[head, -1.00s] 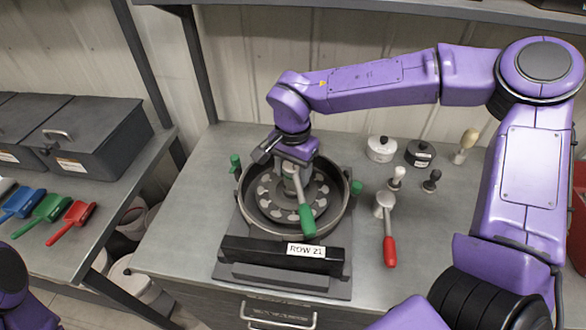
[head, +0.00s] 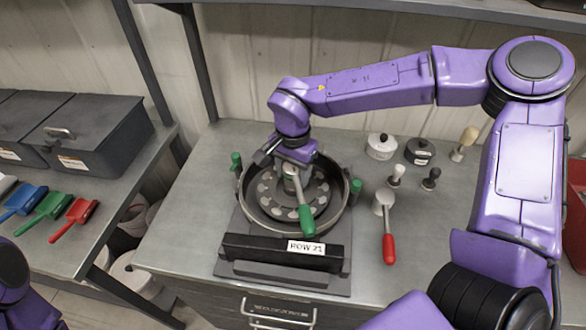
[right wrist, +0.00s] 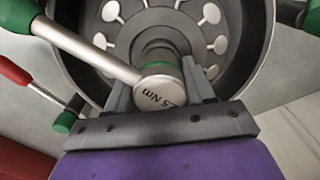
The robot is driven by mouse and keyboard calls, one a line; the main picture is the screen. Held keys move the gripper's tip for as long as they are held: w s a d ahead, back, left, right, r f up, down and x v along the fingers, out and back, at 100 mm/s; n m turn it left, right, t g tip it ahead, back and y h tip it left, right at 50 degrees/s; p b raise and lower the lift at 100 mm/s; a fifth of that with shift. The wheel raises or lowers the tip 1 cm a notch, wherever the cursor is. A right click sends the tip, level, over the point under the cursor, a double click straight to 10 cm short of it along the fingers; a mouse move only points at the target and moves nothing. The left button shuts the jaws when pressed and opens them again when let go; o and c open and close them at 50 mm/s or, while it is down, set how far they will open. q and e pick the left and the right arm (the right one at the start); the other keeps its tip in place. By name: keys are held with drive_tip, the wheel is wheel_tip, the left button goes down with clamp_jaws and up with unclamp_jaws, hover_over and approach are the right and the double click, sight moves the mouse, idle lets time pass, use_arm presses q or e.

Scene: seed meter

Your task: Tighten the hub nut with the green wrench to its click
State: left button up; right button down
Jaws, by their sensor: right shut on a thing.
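The green wrench (head: 305,218) has a green handle and a metal head; it sits over the hub at the middle of the seed meter (head: 250,215), its handle pointing toward the front. My right gripper (head: 296,163) is above the hub and shut on the wrench head. In the right wrist view the wrench head (right wrist: 160,85) is between the fingers, and its face reads "5 Nm", partly cut off. A green ring shows at the head. The hub nut is hidden under the wrench head. My left gripper is not in view.
A red-handled wrench (head: 389,245) lies right of the meter. Knobbed pots (head: 381,148) and small brushes or stamps stand behind it. A plate reading "ROW 21" (head: 306,248) fronts the meter. Colored scoops (head: 75,215) and grey bins (head: 90,135) are on the left bench.

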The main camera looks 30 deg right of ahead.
drive_tip(key=shift+f+p, duration=0.3)
drive_tip(key=shift+p, duration=0.1)
idle(0.5)
unclamp_jaws()
wheel_tip(320, 180, up, 6)
drive_tip(key=p, duration=0.7)
drive_tip(key=shift+r, duration=0.1)
idle(0.4)
